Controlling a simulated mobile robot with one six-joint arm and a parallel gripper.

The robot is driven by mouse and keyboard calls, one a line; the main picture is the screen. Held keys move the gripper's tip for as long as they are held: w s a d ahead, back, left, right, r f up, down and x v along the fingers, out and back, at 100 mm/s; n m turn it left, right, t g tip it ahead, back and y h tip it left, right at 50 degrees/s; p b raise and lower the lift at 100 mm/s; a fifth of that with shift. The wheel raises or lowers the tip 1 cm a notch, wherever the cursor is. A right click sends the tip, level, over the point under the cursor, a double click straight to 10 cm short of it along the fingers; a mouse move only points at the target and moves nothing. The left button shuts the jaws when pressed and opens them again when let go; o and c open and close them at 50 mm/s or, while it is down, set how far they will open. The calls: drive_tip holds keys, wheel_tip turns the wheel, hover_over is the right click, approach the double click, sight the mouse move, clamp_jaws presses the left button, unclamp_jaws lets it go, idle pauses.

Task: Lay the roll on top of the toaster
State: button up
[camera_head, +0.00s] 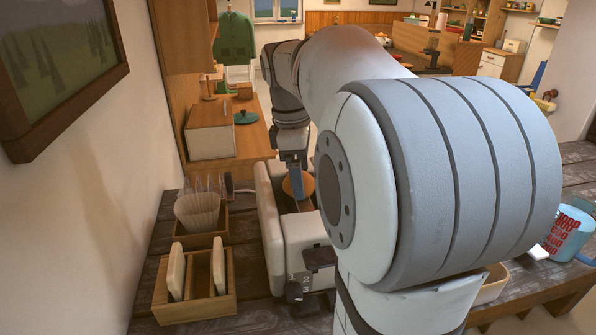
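The cream toaster (304,231) stands on the dark wooden table, with dark levers and knobs on its near end; my arm hides its right part. A round orange-brown roll (308,186) shows at the far end of the toaster's top. My gripper (296,184) points down at the roll, and one bluish finger overlaps it. The other finger is hidden, so I cannot tell whether the gripper grips the roll. I also cannot tell whether the roll touches the toaster.
A wooden holder (207,309) with bread slices and a box with paper filters (198,211) stand left of the toaster. A measuring cup (567,233) is at the right. A bread box (209,131) is on the counter behind. My arm blocks the middle.

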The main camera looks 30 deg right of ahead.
wheel_tip(320, 180, up, 12)
drive_tip(key=a, duration=0.1)
drive_tip(key=shift+w+p, duration=0.3)
drive_tip(key=shift+w, duration=0.15)
drive_tip(key=shift+a, duration=0.1)
idle(0.4)
